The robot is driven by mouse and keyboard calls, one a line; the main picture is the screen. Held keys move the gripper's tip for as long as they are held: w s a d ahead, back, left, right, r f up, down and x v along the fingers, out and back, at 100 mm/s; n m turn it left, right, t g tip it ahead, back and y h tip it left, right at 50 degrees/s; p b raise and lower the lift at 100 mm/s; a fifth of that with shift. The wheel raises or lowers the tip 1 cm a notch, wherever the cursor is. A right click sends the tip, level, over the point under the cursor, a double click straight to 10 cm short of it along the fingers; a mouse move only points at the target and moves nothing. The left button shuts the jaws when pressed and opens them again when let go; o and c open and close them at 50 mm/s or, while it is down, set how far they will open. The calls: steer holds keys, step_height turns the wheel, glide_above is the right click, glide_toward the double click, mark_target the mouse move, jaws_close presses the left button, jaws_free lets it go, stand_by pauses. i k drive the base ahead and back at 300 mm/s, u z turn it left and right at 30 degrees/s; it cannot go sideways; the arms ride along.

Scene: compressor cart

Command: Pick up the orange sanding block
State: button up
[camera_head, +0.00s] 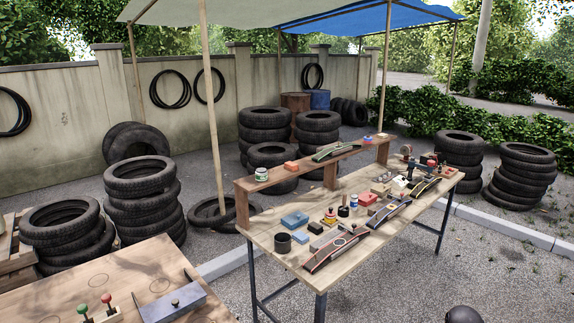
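A small orange block (291,165) lies on the raised wooden shelf along the back of the workbench, right of a green-and-white can (261,174). It looks like the sanding block, but it is too small to be certain. A redder block (367,198) lies lower, on the bench top among other items. My gripper's fingers do not show in this view. A dark rounded shape at the bottom edge may be part of my arm; I cannot tell.
The wooden workbench (283,259) holds a blue box (294,219), a dark cup (282,242), long curved tools and several small items. A nearer table (62,291) stands at lower left. Tyre stacks (142,200) stand behind. Canopy poles rise near the bench. Gravel is open at lower right.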

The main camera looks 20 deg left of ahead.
mark_target(289, 166)
steer(key=u, duration=0.1)
steer(key=i, duration=0.95)
steer(key=u, duration=1)
